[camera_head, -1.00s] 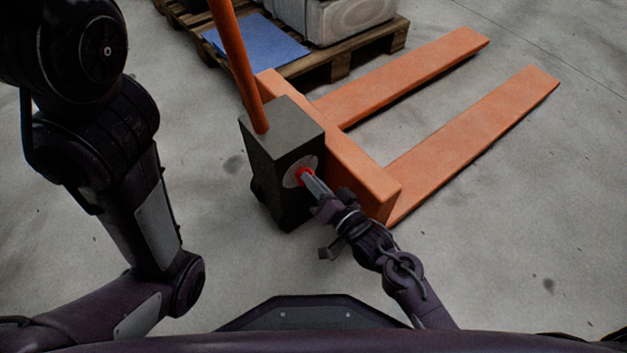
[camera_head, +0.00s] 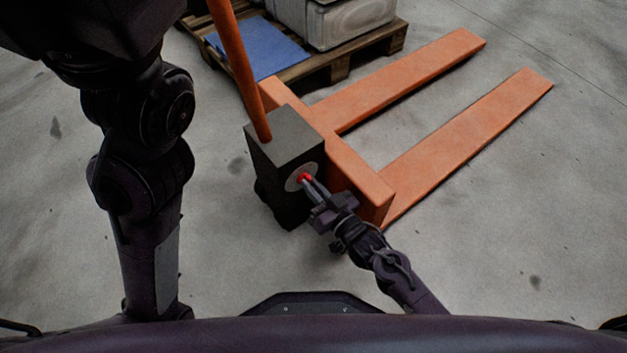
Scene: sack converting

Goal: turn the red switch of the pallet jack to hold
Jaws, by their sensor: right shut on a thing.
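The orange pallet jack (camera_head: 362,178) stands on the floor in the middle of the head view, with a dark box (camera_head: 284,138) at its near end. A round grey plate (camera_head: 293,179) on the box's face carries the red switch (camera_head: 304,177). My right gripper (camera_head: 309,182) reaches up from the lower right and is shut on the red switch; its fingers partly hide the switch. Any markings on the plate are too small to read. My left arm (camera_head: 148,215) hangs at the left, and its gripper is not in view.
The jack's orange handle (camera_head: 238,65) rises from the box toward the top edge. Two forks (camera_head: 460,140) extend to the upper right. A wooden pallet (camera_head: 345,62) with grey blocks (camera_head: 345,20) and a blue sheet (camera_head: 262,50) stands behind. The floor at right is clear.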

